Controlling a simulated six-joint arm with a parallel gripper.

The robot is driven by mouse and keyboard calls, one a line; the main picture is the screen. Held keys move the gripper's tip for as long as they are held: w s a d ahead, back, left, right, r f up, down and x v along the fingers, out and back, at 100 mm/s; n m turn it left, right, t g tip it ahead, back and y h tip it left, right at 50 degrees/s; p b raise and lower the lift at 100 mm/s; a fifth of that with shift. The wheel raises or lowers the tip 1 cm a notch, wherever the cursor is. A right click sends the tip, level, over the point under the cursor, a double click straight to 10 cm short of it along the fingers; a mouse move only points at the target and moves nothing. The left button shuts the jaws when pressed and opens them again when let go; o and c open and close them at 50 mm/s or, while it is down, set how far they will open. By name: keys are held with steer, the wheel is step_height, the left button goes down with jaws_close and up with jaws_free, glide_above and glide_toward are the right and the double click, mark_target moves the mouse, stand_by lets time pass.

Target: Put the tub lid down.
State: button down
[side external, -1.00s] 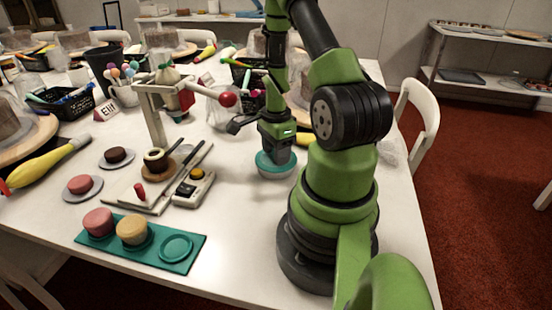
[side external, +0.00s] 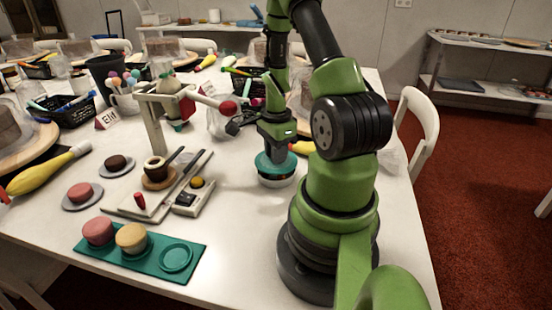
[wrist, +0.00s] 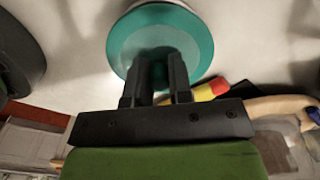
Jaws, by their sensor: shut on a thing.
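The tub lid (side external: 273,160) is a round teal disc at the tips of my gripper (side external: 275,150), right of the white device with the yellow button. A pale round tub (side external: 277,181) shows directly under the lid. I cannot tell whether the lid touches it. In the wrist view the lid (wrist: 190,45) is a teal ring with a paler middle. My gripper (wrist: 160,72) points at its near part, with the fingers close together and shut on the lid. The gripped part is hidden by the fingers.
A teal mat (side external: 205,248) at the front left holds a pink cake (side external: 98,231), a yellow cake (side external: 131,237) and an empty ring (side external: 176,258). The white device (side external: 188,198) and a frame with a red ball (side external: 228,108) stand left. The table front of the tub is bare.

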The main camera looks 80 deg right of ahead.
mark_target(239, 205)
steer(key=shift+n, duration=0.3)
steer(key=r, duration=0.7)
steer(key=shift+w+a+r, duration=0.3)
steer(key=shift+w+a, duration=0.05)
steer(key=w+a+f+n, duration=0.2)
steer(key=w+a+n, duration=0.3)
steer(key=a+n, duration=0.45)
steer(key=shift+m, duration=0.55)
steer(key=shift+a+f, duration=0.25)
steer(key=shift+f, duration=1.35)
steer(key=shift+a+f, duration=0.3)
steer(key=shift+f, duration=1.35)
steer(key=shift+a+f, duration=0.25)
steer(key=shift+f, duration=1.35)
steer(key=shift+f, duration=0.1)
steer(key=c, duration=1)
jaws_free()
steer(key=shift+c, duration=0.2)
